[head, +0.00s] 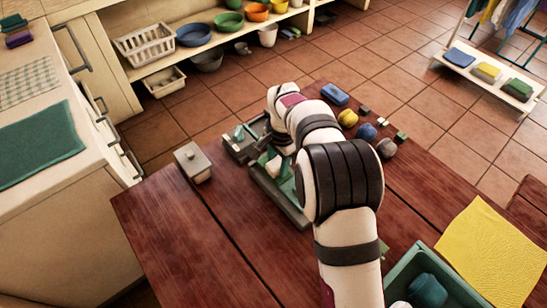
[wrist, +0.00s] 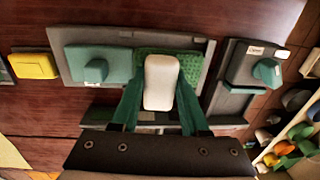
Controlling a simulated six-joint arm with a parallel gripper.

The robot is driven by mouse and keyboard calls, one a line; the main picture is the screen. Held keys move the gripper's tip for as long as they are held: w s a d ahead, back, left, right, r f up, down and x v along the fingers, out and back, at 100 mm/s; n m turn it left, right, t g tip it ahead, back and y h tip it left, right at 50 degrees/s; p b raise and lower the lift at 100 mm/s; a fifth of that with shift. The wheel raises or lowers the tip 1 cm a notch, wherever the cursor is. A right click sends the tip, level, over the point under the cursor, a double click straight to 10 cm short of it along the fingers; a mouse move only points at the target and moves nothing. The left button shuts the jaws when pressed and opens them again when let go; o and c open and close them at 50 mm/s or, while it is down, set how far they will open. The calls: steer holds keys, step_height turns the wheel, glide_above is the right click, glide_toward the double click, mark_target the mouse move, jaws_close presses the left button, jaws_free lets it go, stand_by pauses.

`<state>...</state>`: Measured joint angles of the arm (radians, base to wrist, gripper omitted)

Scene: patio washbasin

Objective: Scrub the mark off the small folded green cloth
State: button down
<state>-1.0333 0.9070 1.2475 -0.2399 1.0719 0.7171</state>
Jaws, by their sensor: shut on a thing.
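A small green textured cloth (wrist: 150,55) lies flat in the right part of a grey tray in the wrist view. My gripper (wrist: 160,88) is shut on a pale, rounded block (wrist: 162,75), held over the cloth and hiding its middle. I cannot tell whether the block touches it, and no mark shows. The tray (head: 295,212) is on the table in the head view, where my arm hides much of it. A teal item with a small pale patch (wrist: 97,68) is in the tray's left part.
A grey holder (wrist: 236,103) with a teal piece (wrist: 268,72) stands beyond the tray. A yellow item (wrist: 33,65) is on its other side. A lidded pale box (head: 193,162) stands left. Several small items lie right of my arm. A green bin (head: 410,268) and yellow cloth (head: 492,250) are near right.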

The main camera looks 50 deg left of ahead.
steer(key=shift+d, duration=0.15)
steer(key=shift+r, duration=2.45)
steer(key=shift+w+d+r, duration=0.15)
steer(key=shift+w+d, duration=0.05)
steer(key=shift+w, duration=0.05)
steer(key=w+d+r, duration=0.5)
steer(key=w+d, duration=0.1)
steer(key=d, duration=0.4)
steer(key=w+d+r, duration=0.4)
steer(key=w+d, duration=0.2)
steer(key=d, duration=0.5)
steer(key=s+d+r, duration=0.2)
steer(key=d+r, duration=0.2)
steer(key=d, duration=0.7)
steer(key=s+d+r, duration=0.2)
steer(key=d+r, duration=0.1)
steer(key=d, duration=0.9)
steer(key=shift+d+r, duration=0.3)
steer(key=shift+r, duration=0.1)
